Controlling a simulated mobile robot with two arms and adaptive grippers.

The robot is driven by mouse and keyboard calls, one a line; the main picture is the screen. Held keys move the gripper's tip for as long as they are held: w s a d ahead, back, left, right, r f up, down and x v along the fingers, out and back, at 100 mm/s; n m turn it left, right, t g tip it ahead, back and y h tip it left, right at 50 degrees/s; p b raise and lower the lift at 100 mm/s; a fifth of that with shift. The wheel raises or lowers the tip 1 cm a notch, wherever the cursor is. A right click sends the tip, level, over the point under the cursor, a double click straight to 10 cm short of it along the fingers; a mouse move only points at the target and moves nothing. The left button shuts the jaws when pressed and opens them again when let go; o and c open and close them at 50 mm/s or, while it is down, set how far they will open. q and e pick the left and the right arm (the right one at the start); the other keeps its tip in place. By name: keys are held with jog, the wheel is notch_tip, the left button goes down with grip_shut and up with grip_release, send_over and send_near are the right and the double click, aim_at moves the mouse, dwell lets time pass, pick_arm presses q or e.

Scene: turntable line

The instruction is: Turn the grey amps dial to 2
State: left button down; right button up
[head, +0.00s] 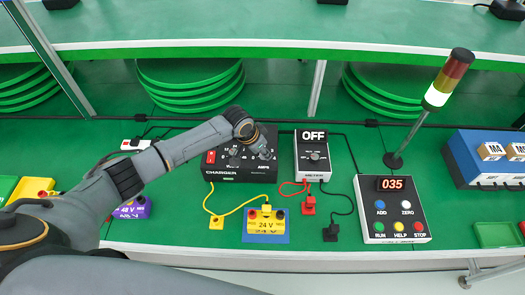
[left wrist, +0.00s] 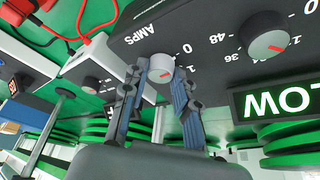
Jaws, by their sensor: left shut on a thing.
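The charger (head: 229,174) is a black box on the green bench, with a panel of knobs and printed scales. In the left wrist view, the grey amps dial (left wrist: 160,66) sits beside the AMPS lettering, with a red mark on its face. I cannot tell exactly which number the mark points at. My left gripper (left wrist: 166,82) has one finger on each side of this dial and is shut on it. In the head view, my left gripper (head: 255,139) reaches over the charger's right part and hides the dial. My right gripper is not in view.
A second grey dial (left wrist: 264,36) with numbers such as 36 and 48 is close by, above a lit LOW display (left wrist: 281,100). Right of the charger stands a meter box (head: 312,172) reading OFF. A yellow 24 V battery (head: 266,225) is in front, with cables around.

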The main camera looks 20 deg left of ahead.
pick_arm(q)
jog(key=m+h+b, duration=0.1)
jog(key=m, duration=0.1)
jog(key=shift+w+f+m+g+b, duration=0.1)
jog(key=shift+f+m+g+b, duration=0.05)
jog(key=shift+m+g+b, duration=0.2)
jog(key=m+g+b, duration=0.1)
jog(key=m+b, duration=0.1)
jog(key=shift+a+f+m+h, duration=0.1)
jog(key=shift+m+h, duration=0.2)
jog(key=shift+m, duration=0.05)
jog(key=m+g+b, duration=0.1)
jog(key=m+b, duration=0.2)
jog(key=m+g+b, duration=0.1)
jog(key=m+b, duration=0.2)
jog(key=m+g+b, duration=0.1)
jog(key=m+b, duration=0.3)
jog(key=shift+w+g, duration=0.3)
jog(key=shift+g, duration=0.05)
jog(key=shift+m+g+b, duration=0.7)
jog(key=shift+m+b, duration=0.85)
jog(key=shift+m, duration=0.35)
jog(key=c, duration=1.1)
grip_release()
jog(key=shift+o, duration=0.3)
jog(key=shift+r, duration=0.2)
jog(key=shift+w+r, duration=0.1)
